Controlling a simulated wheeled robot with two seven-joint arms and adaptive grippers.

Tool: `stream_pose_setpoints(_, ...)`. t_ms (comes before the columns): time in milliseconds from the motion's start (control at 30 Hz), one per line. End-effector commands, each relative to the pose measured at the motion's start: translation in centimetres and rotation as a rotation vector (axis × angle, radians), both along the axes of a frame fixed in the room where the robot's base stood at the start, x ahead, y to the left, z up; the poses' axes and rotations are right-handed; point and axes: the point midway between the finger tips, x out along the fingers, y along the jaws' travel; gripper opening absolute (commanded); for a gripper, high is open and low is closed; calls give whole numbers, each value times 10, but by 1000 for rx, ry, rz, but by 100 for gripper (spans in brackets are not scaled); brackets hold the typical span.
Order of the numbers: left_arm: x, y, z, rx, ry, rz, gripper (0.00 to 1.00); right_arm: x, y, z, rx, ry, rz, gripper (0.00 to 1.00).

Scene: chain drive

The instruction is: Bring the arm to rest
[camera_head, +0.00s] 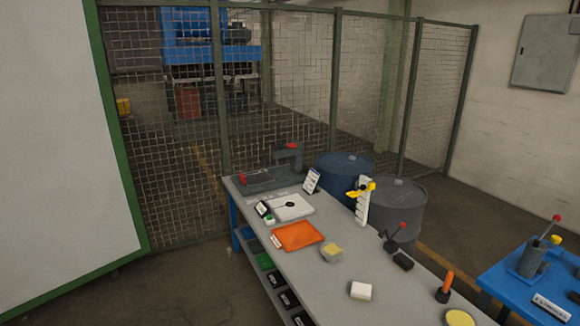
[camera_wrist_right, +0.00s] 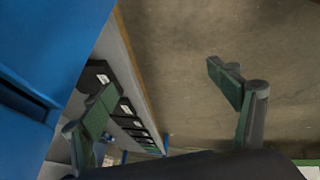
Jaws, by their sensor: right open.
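My right gripper (camera_wrist_right: 165,95) shows in the right wrist view. Its two green-padded fingers are wide apart with nothing between them. Behind them are the concrete floor (camera_wrist_right: 190,45) and the side of a bench with several dark bins. Neither of my arms shows in the head view, and my left gripper is in neither view.
A long grey workbench (camera_head: 350,270) carries an orange mat (camera_head: 298,236), a white tray (camera_head: 292,207), small blocks (camera_head: 361,291) and a black lever with a red knob (camera_head: 396,235). Two drums stand behind it. A blue table (camera_head: 505,284) is at right; a mesh fence closes the back.

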Motion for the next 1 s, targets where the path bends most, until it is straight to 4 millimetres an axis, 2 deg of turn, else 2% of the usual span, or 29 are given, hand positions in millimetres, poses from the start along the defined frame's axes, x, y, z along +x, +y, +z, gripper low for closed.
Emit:
stream_pose_setpoints(33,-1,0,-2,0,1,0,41,-34,-9,-17,9,54,-54,82)
stream_pose_setpoints(200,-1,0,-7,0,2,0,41,-142,-36,-55,31,222,-236,82)
stream_pose_setpoints(300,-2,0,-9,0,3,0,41,-203,-47,-71,42,312,-337,82)
stream_pose_setpoints(400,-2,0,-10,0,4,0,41,-255,-55,-79,47,386,-420,82)
stream_pose_setpoints(500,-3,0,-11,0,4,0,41,-293,-62,-83,48,436,-484,82)
stream_pose_setpoints(600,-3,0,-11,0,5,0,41,-310,-65,-84,48,459,-513,82)
stream_pose_setpoints(1000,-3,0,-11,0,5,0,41,-310,-65,-84,48,459,-513,82)
